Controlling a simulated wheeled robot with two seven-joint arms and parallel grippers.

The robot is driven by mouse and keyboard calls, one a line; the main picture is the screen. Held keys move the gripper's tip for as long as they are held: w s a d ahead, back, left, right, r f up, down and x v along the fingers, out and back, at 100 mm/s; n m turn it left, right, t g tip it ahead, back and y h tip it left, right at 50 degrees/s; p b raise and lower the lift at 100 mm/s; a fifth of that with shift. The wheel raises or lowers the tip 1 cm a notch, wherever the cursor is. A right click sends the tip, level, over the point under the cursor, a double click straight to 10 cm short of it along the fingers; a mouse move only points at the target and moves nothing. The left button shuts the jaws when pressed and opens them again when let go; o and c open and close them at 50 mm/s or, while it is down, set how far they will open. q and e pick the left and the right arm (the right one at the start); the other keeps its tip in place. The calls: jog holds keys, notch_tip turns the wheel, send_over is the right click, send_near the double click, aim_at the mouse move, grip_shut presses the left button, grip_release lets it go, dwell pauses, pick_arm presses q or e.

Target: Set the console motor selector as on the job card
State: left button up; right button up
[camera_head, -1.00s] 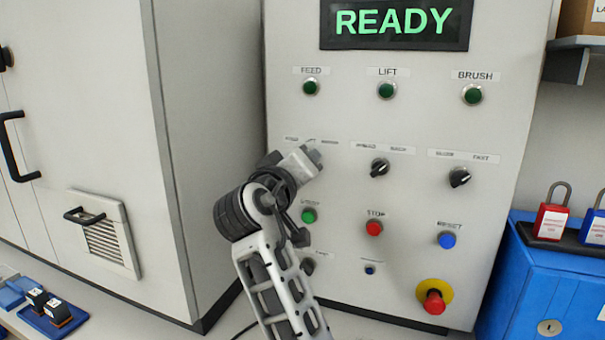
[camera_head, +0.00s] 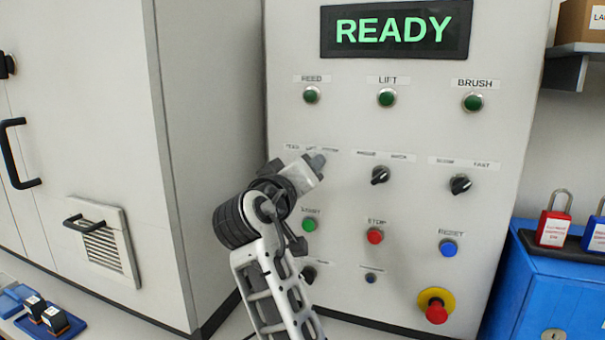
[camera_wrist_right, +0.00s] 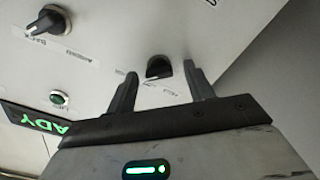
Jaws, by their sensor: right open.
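The console (camera_head: 345,245) is a light grey panel with a READY display. Its left selector lies behind my right gripper (camera_head: 316,163) in the head view, under a label strip (camera_head: 312,149) too small to read fully. In the right wrist view a black selector knob (camera_wrist_right: 158,67) sits between the two fingertips of my open right gripper (camera_wrist_right: 158,80). I cannot tell whether they touch it or which position it points to. The middle selector (camera_head: 380,175) and right selector (camera_head: 460,184) are uncovered. No job card is seen. My left gripper is out of view.
Green lamps for feed (camera_head: 311,95), lift (camera_head: 387,98) and brush (camera_head: 473,102) sit above. Below are green (camera_head: 309,225), red (camera_head: 375,236) and blue (camera_head: 448,248) buttons and a red emergency stop (camera_head: 436,311). A grey cabinet (camera_head: 210,130) stands at left, a blue box (camera_head: 560,290) at right.

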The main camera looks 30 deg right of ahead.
jog(key=b+v, duration=0.1)
jog(key=v, duration=1.5)
jog(key=shift+b, duration=0.4)
